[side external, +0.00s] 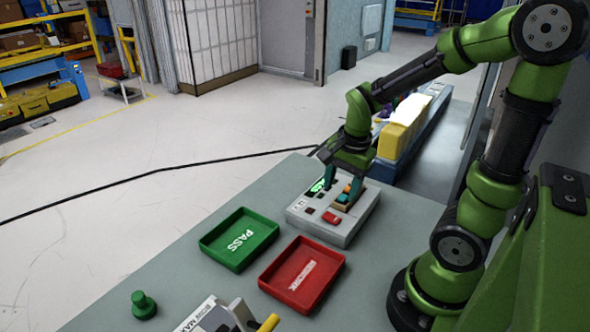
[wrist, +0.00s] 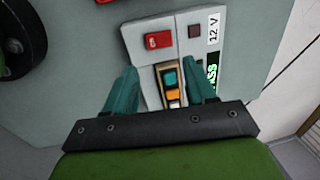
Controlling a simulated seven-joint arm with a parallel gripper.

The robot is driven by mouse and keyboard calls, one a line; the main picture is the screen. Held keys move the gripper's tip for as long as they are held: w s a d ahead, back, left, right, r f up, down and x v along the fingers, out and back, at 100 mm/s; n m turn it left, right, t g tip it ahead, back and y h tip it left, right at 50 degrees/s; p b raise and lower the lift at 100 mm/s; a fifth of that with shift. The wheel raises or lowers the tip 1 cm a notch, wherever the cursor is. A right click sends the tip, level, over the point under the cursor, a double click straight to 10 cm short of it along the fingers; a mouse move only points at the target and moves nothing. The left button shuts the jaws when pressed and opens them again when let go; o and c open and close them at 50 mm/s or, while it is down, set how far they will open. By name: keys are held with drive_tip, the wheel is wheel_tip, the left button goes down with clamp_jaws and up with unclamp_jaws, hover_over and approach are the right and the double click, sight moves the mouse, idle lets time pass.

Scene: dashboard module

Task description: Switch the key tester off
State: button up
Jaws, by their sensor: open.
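The key tester (side external: 313,213) is a light grey box on the bench. Its red rocker switch (side external: 331,218) is on the top face near one edge, and it also shows in the wrist view (wrist: 158,40). The green display (wrist: 212,72) is lit and seems to read PASS, partly hidden. A small module with teal, white and orange keys (wrist: 171,82) sits in a tan-edged slot of the tester. My gripper (side external: 342,187) is open over the tester, its teal fingers (wrist: 163,72) on either side of the module. I cannot tell whether they touch the tester.
A green PASS tray (side external: 240,265) and a red tray (side external: 270,281) stand beside the tester on the grey bench. A green knob (side external: 143,305) and a fixture with a yellow handle (side external: 268,323) are near the front. A dark square (wrist: 194,31) and a "12 V" label are beside the switch.

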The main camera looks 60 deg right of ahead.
sight(333, 215)
drive_tip(key=f, duration=0.5)
drive_tip(key=w+f, duration=0.1)
drive_tip(key=f, duration=0.1)
drive_tip(key=shift+f, duration=0.15)
drive_tip(key=shift+c, duration=0.4)
drive_tip(key=c, duration=0.7)
drive_tip(key=shift+w+g, duration=0.25)
drive_tip(key=shift+g, duration=0.6)
drive_tip(key=shift+w+g, duration=0.25)
drive_tip(key=shift+g, duration=0.6)
drive_tip(key=o, duration=0.8)
drive_tip(key=w+r, duration=0.1)
drive_tip(key=r, duration=1)
drive_tip(key=w+r, duration=0.1)
drive_tip(key=r, duration=0.4)
drive_tip(key=shift+w+r, duration=0.3)
drive_tip(key=shift+r, duration=0.1)
